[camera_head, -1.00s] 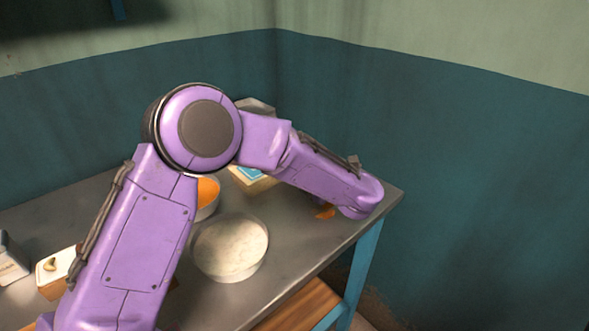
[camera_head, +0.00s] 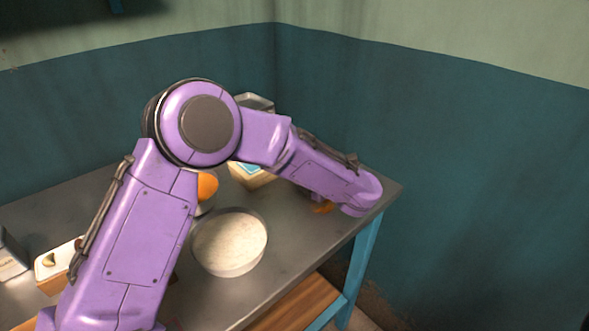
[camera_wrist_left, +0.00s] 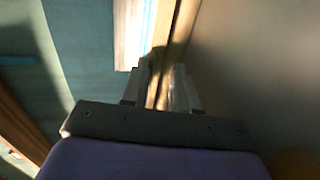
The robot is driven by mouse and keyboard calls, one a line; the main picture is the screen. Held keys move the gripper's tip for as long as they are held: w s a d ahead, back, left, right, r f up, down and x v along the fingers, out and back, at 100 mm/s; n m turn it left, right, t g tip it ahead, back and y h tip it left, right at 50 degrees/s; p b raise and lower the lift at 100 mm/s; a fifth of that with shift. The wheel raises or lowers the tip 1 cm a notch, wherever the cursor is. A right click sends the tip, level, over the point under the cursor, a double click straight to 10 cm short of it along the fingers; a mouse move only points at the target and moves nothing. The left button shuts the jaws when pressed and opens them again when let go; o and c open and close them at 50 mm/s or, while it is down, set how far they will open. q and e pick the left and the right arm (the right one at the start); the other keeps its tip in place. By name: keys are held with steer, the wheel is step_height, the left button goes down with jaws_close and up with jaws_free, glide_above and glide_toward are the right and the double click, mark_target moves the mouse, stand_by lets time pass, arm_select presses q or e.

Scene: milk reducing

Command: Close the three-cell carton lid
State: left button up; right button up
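A pale tan box (camera_head: 262,181) with a blue and white patch on top stands at the back of the table, partly hidden behind my left arm; it appears to be the carton. A greyish piece (camera_head: 256,102) shows above my arm behind it; I cannot tell whether this is the lid. My right gripper is not in view.
A round pale bowl (camera_head: 230,243) stands near the table's front edge. A white-topped block (camera_head: 55,260) is at the left. Walls close in the table's back.

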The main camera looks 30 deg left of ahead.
arm_select(q)
steer(key=b+v, duration=0.1)
steer(key=v, duration=0.9)
steer(key=shift+s+d+r, duration=0.1)
steer(key=shift+d, duration=0.15)
